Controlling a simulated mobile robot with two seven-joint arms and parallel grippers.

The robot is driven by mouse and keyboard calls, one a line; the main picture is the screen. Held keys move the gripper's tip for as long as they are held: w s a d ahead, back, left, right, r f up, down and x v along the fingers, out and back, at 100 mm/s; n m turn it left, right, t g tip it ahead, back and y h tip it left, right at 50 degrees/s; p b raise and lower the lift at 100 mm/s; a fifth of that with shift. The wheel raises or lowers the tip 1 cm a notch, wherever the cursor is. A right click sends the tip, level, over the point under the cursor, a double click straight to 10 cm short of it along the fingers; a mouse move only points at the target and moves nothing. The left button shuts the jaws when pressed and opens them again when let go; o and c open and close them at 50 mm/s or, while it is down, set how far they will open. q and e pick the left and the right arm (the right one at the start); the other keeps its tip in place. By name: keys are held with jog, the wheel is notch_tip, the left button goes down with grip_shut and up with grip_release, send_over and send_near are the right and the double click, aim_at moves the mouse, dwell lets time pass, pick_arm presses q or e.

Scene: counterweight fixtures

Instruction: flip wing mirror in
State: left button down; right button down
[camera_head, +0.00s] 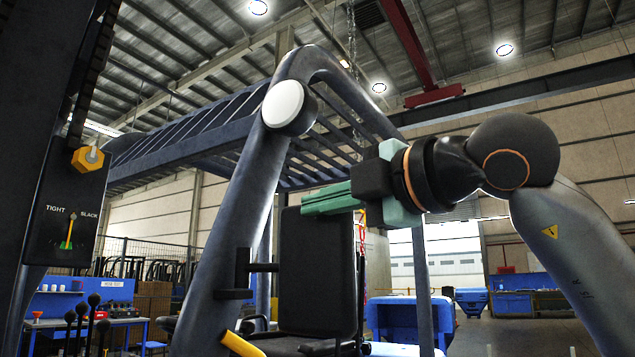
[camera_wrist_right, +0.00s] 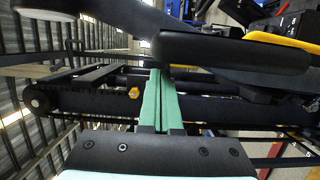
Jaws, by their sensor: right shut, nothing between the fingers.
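A black upright panel with rounded corners (camera_head: 320,265) stands beside the machine's dark pillar; it looks like the wing mirror's back, though it could be a seat back. A black bracket (camera_head: 238,272) with short arms reaches from the pillar toward it. No reflecting face shows. My right gripper (camera_head: 304,203) has green fingers, shut and empty, pointing left at the panel's top edge. In the wrist view the fingers (camera_wrist_right: 160,74) end near a long dark slab (camera_wrist_right: 230,52), probably the same panel. I cannot tell whether they touch. My left gripper is not in view.
A round white disc (camera_head: 283,103) sits high on the pillar (camera_head: 238,210). The overhead guard bars (camera_head: 200,125) run behind. At left is a dark mast with a yellow nut (camera_head: 88,158) and a TIGHT/SLACK gauge (camera_head: 68,232). A yellow handle (camera_head: 240,344) lies low.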

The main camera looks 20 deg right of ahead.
jog(key=shift+w+d, duration=0.15)
jog(key=shift+w, duration=0.1)
jog(key=shift+d, duration=0.1)
jog(key=shift+w+d+n+y, duration=0.2)
jog(key=shift+d+n+y, duration=0.1)
jog(key=shift+d+y, duration=0.1)
